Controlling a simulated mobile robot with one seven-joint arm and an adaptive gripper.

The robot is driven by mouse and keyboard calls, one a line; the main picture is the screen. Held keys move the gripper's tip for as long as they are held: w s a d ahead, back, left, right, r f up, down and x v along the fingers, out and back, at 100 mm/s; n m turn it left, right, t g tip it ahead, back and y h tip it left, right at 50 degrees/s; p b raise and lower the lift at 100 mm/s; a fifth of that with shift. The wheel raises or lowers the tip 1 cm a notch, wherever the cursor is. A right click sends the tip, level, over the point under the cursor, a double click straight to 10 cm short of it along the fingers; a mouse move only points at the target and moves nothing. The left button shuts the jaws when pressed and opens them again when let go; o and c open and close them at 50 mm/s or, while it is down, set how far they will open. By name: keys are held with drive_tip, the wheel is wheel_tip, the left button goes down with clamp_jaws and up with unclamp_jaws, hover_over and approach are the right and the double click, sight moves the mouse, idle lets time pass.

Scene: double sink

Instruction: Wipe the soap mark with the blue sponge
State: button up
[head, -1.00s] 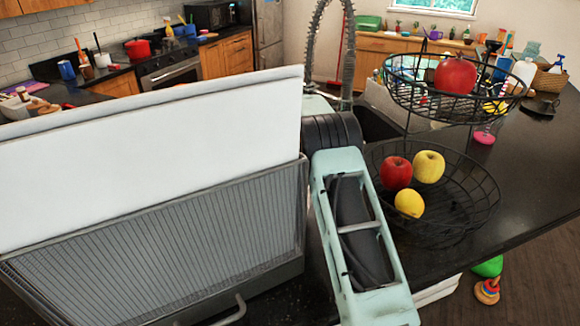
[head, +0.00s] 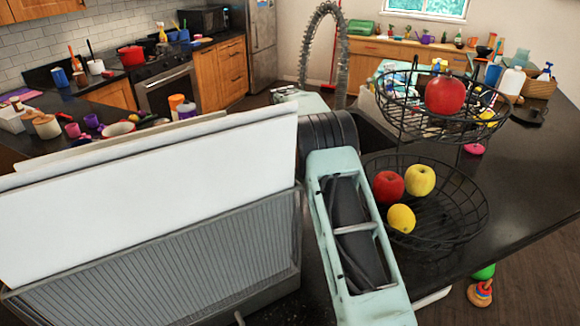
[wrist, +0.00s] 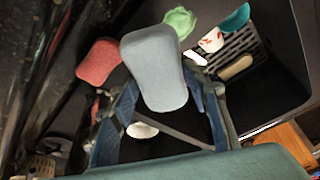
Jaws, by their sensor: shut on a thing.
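In the wrist view, a pale grey-blue sponge (wrist: 155,68) sits between the fingertips of my gripper (wrist: 160,90). My gripper is shut on it, and the sponge hides most of the tips. A pinkish-red sponge (wrist: 97,61) lies just left of it. I cannot make out the soap mark for certain; a small white patch (wrist: 195,57) shows right of the sponge and a white oval (wrist: 142,130) shows between the fingers. In the head view my arm hides my gripper and the sponge.
The wrist view shows a green cloth (wrist: 180,21), a teal cup (wrist: 236,17) and a slotted caddy (wrist: 225,57) with a beige bar (wrist: 235,67). In the head view, a white board (head: 150,190) in a grey rack (head: 170,255) stands left of my arm. A two-tier fruit basket (head: 465,215) stands right.

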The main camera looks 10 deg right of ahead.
drive_tip(key=shift+r+p, duration=1)
drive_tip(key=shift+r, duration=0.45)
drive_tip(key=shift+r, duration=0.45)
wheel_tip(320, 180, up, 13)
drive_tip(key=p, duration=0.2)
drive_tip(key=shift+n, duration=0.3)
drive_tip(key=s, duration=0.8)
drive_tip(key=s+f+b, duration=0.1)
drive_tip(key=s, duration=0.8)
drive_tip(key=s+b, duration=0.1)
drive_tip(key=s, duration=0.7)
drive_tip(key=shift+s+f, duration=0.25)
drive_tip(key=shift+f, duration=0.05)
drive_tip(key=shift+s, duration=0.4)
